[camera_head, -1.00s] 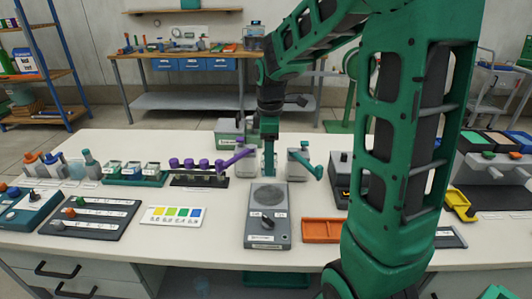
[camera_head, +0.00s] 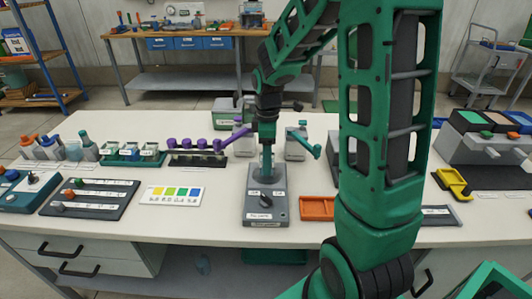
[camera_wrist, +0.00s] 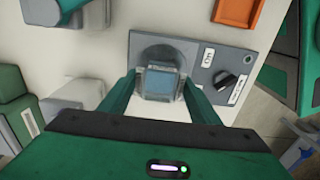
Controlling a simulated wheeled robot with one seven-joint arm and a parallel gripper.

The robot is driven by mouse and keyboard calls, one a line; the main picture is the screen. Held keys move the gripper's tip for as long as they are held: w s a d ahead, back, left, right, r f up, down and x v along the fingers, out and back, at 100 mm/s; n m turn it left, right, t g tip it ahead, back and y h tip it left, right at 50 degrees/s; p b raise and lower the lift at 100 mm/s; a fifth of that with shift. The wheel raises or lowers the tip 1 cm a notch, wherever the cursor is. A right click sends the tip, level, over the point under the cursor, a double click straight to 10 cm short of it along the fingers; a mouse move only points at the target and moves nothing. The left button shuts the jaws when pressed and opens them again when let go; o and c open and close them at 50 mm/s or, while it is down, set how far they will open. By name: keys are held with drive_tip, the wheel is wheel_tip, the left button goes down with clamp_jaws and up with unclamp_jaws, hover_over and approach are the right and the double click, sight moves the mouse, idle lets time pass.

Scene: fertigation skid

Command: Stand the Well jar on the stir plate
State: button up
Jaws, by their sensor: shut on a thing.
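The grey stir plate (camera_head: 267,208) lies near the front edge of the white bench, with a round top and a dark knob; it also shows in the wrist view (camera_wrist: 205,80). My gripper (camera_head: 266,166) points down over its round top. In the wrist view my gripper (camera_wrist: 161,98) is shut on a small clear square jar (camera_wrist: 161,80) with bluish contents. The jar is over the round top, roughly upright. I cannot tell whether its base touches the plate. No label on it is readable, and the fingers partly hide it in the head view.
An orange tray (camera_head: 317,207) lies right of the plate. A colour card (camera_head: 175,195) lies to the left. Behind are a purple-handled rack (camera_head: 195,158), a green rack of jars (camera_head: 130,155) and two grey tanks with purple and green levers, the right tank (camera_head: 296,146) close by.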

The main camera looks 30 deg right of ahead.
drive_tip(key=shift+f, duration=0.25)
drive_tip(key=o, duration=1.2)
wheel_tip(320, 180, up, 9)
idle(0.6)
idle(0.4)
